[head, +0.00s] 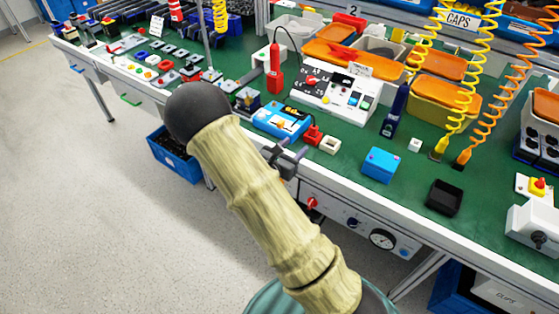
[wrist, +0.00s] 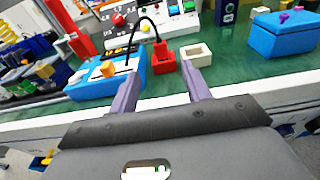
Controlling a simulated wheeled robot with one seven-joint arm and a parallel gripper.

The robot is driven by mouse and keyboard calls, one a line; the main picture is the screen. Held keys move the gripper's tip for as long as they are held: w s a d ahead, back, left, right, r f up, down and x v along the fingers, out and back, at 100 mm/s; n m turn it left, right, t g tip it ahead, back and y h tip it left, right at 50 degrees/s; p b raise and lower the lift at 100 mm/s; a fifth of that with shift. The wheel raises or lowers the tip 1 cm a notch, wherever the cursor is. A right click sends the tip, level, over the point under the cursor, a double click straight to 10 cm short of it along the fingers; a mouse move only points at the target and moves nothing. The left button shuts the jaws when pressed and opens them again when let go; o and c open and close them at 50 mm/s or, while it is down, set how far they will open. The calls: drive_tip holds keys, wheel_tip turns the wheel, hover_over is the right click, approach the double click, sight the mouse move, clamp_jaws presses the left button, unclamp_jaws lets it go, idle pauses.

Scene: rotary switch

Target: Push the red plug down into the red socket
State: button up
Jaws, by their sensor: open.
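The red plug (wrist: 160,48) stands on the red socket (wrist: 164,65) near the bench's front edge. A black cable arches from its top toward the blue device (wrist: 110,82). I cannot tell how deep the plug sits. In the head view the red socket (head: 312,136) is small, and plug and socket are hard to separate. My gripper (wrist: 160,72) is open and empty, its two purple-grey fingers pointing at the socket from the front, one toward each side. The head view shows my gripper (head: 287,155) at the bench edge, just short of the socket.
A white square socket (wrist: 197,54) stands right beside the red one, near my right finger. The blue device (head: 283,120) is close on the left. A blue box (head: 380,164) stands to the right, with bare green bench between. A white control panel (head: 335,92) is behind.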

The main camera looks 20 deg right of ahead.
drive_tip(key=f+v, duration=0.1)
drive_tip(key=v, duration=0.6)
drive_tip(key=shift+r, duration=0.5)
drive_tip(key=shift+s, duration=0.1)
